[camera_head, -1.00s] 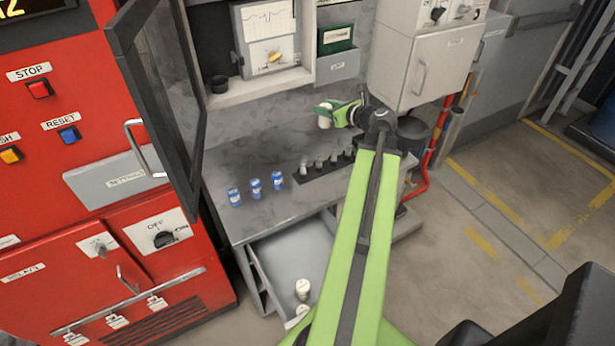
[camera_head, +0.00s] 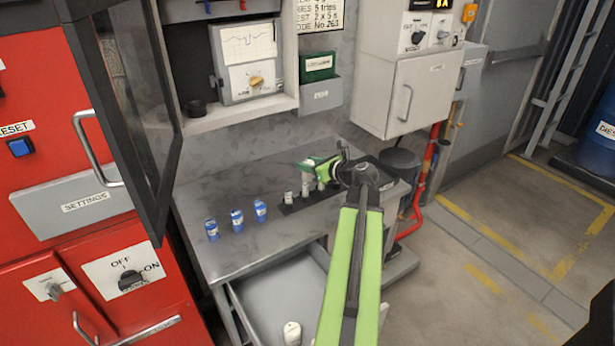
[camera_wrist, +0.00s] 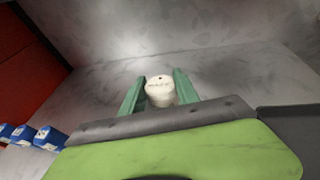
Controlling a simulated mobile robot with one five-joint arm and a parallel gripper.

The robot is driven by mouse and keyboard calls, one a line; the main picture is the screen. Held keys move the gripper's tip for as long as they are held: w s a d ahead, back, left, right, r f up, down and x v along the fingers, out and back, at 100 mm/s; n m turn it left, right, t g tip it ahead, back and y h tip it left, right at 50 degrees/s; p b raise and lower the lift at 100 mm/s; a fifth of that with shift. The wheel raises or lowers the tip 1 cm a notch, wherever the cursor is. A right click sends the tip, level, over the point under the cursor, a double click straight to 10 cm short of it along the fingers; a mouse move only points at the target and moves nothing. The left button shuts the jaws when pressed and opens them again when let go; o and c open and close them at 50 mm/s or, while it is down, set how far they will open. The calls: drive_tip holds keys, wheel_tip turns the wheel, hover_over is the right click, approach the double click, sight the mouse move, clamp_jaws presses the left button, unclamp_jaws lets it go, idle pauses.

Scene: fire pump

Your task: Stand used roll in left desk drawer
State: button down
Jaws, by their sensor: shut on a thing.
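My gripper (camera_head: 318,165) is above the desk top (camera_head: 225,262), over the dark rack (camera_head: 290,206) of small cylinders. In the wrist view my gripper (camera_wrist: 160,90) is shut on a white roll (camera_wrist: 159,90), held between its two green fingers. In the head view the roll is mostly hidden by the gripper. The open desk drawer (camera_head: 268,308) is below the desk top. A white roll (camera_head: 292,334) stands in it near the bottom edge of the view.
Several blue-wrapped rolls (camera_head: 237,220) stand in a row on the desk. A chart recorder (camera_head: 248,62) sits in the shelf above. An open dark-framed door (camera_head: 140,120) stands at the left. A white wall cabinet (camera_head: 408,85) hangs at the right.

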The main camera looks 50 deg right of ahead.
wheel_tip(320, 180, down, 2)
drive_tip(key=shift+f+b, duration=0.2)
drive_tip(key=shift+b, duration=0.3)
drive_tip(key=shift+r, duration=0.2)
drive_tip(key=shift+f, duration=0.15)
drive_tip(key=c, duration=0.9)
unclamp_jaws()
